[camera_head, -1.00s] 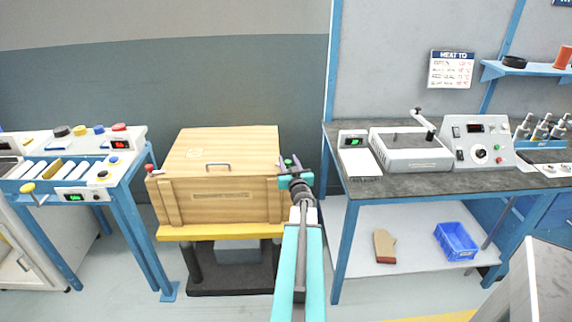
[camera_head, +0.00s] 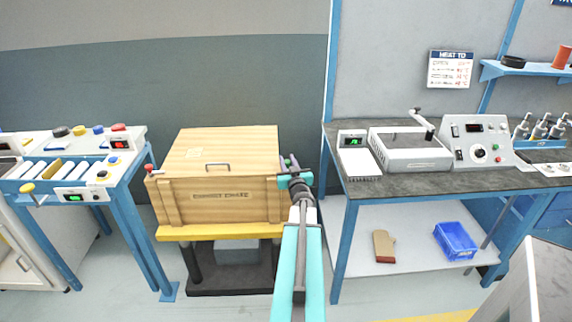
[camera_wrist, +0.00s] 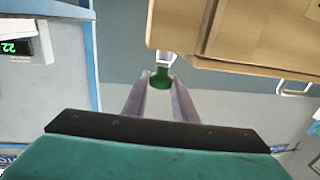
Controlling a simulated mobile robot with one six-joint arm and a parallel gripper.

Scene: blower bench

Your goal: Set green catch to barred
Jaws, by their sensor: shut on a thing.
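The green catch (camera_wrist: 160,77) is a green knob on a pale stem at the side of the wooden crate (camera_wrist: 255,32). In the head view the green catch (camera_head: 288,161) is at the crate's right side and partly hidden by my gripper (camera_head: 289,165). My gripper (camera_wrist: 160,84) is shut on the green knob, with a finger on each side of it. The crate (camera_head: 222,195) has its lid down. I cannot tell from these views which setting the catch is in.
A red knob (camera_head: 149,169) is at the crate's left side. The crate stands on a yellow-topped stand (camera_head: 200,233). A bench (camera_head: 440,180) with instruments is close on the right, its blue leg near my arm. A blue-framed bench (camera_head: 130,170) is on the left.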

